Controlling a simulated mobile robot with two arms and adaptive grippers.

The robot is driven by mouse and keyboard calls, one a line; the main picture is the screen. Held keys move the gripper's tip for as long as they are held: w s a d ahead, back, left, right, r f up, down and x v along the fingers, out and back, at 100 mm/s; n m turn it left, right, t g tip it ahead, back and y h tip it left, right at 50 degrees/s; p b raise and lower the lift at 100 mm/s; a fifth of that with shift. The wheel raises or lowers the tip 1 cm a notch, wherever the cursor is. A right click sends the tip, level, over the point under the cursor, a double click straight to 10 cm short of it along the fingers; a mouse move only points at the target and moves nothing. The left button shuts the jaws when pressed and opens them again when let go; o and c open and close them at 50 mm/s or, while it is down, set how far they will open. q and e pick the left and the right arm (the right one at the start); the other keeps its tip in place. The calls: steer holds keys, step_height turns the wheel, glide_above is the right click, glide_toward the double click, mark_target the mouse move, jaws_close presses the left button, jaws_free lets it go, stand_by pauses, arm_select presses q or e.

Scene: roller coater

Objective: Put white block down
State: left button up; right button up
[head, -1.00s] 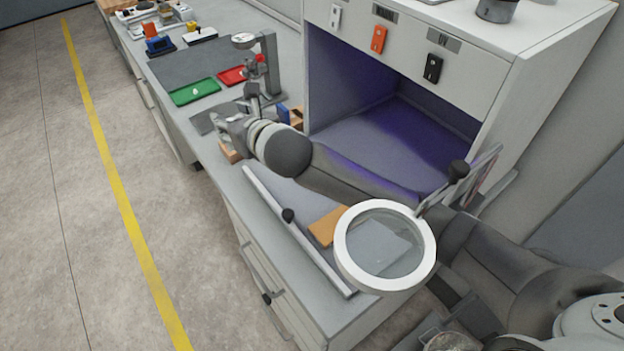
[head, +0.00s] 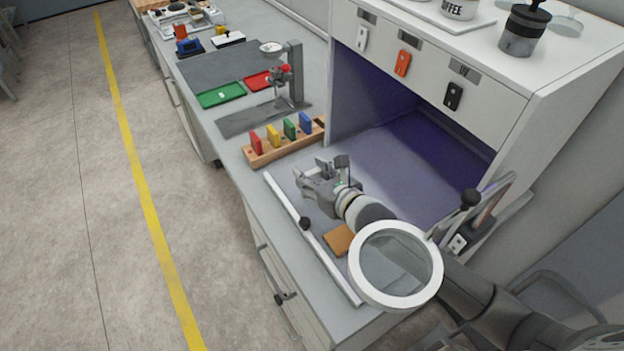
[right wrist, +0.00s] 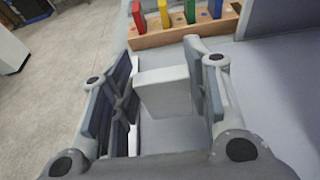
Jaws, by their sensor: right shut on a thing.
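My right gripper (head: 325,168) is over the grey bench surface in front of the purple-lit booth. In the right wrist view the right gripper (right wrist: 165,95) has the white block (right wrist: 162,90) between its fingers, shut on it. The block is hard to make out in the head view. I cannot tell whether it touches the surface below. The wooden rack (head: 284,149) with red, yellow, green and blue blocks stands beyond the gripper; the rack also shows at the top of the wrist view (right wrist: 183,36). My left gripper is not in view.
A ring magnifier (head: 355,265) stands at the near right, over my right arm. A tan square (head: 339,240) lies on the bench by a long white rail (head: 318,245) along the front edge. Green (head: 220,95) and red (head: 257,81) trays lie farther back. The booth floor (head: 400,150) looks clear.

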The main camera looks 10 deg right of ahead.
steer(key=shift+a+f, duration=0.1)
steer(key=shift+f, duration=1.2)
steer(key=o, duration=1.1)
steer(key=shift+f, duration=0.1)
steer(key=shift+o, duration=0.2)
steer(key=b+v, duration=0.2)
steer(key=v, duration=1)
